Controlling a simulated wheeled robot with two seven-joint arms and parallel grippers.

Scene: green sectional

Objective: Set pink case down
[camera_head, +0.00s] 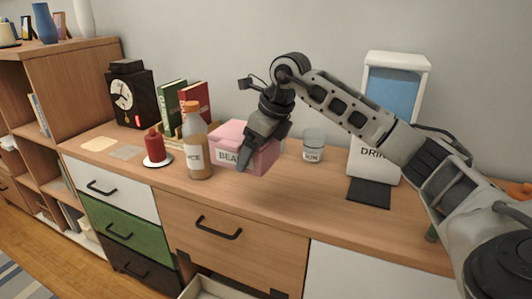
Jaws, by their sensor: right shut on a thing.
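The pink case (223,140) has a white label with partly covered lettering. It is at the middle of the wooden dresser top, just right of a juice bottle. I cannot tell whether its underside touches the surface. My right gripper (247,160) reaches down from above and is shut on the case, hiding part of its front and label. My left gripper is not in view.
The orange-capped bottle (197,148) stands close left of the case. A glass (313,147) and a drink dispenser (390,105) stand to the right. A red candle (154,146), books (173,100) and a black clock (127,98) are left. A lower drawer (207,288) is open.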

